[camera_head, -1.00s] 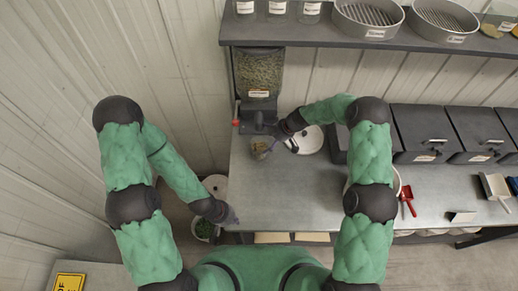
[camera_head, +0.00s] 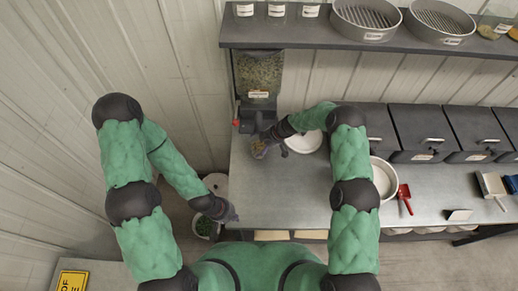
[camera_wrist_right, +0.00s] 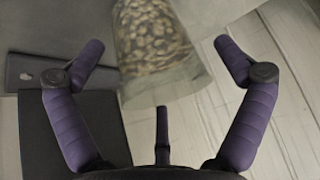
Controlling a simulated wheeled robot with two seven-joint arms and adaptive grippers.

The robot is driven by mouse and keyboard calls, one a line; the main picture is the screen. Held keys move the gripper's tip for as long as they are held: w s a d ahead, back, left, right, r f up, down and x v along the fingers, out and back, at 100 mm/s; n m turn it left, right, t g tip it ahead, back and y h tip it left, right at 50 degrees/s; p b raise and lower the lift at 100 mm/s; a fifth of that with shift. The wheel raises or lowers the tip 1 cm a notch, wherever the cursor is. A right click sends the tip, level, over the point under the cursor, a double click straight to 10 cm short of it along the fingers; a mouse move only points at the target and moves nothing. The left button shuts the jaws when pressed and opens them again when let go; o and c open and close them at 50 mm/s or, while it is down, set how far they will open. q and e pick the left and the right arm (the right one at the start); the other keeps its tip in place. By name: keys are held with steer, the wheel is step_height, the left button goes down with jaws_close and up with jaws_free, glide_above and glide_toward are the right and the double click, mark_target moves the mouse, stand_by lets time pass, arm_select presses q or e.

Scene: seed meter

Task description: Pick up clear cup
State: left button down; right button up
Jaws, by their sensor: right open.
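The clear cup (camera_head: 259,149) stands at the left end of the metal table, below the seed hopper. In the right wrist view the cup (camera_wrist_right: 155,45) holds tan seeds and looks tilted in the picture. My right gripper (camera_head: 270,140) is right beside the cup. Its purple fingers (camera_wrist_right: 158,62) are spread, with the cup between and beyond their tips; I see no clear grip on it. My left gripper (camera_head: 230,213) hangs low at the table's left edge, away from the cup; its fingers are too small to read.
The hopper (camera_head: 258,75) of seeds stands behind the cup. A white dish (camera_head: 305,142) lies right of my right gripper. A white bowl (camera_head: 384,178), a red scoop (camera_head: 405,198) and grey bins (camera_head: 422,130) are further right. The table's front middle is clear.

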steer(key=c, duration=1.1)
steer(key=shift+s, duration=0.1)
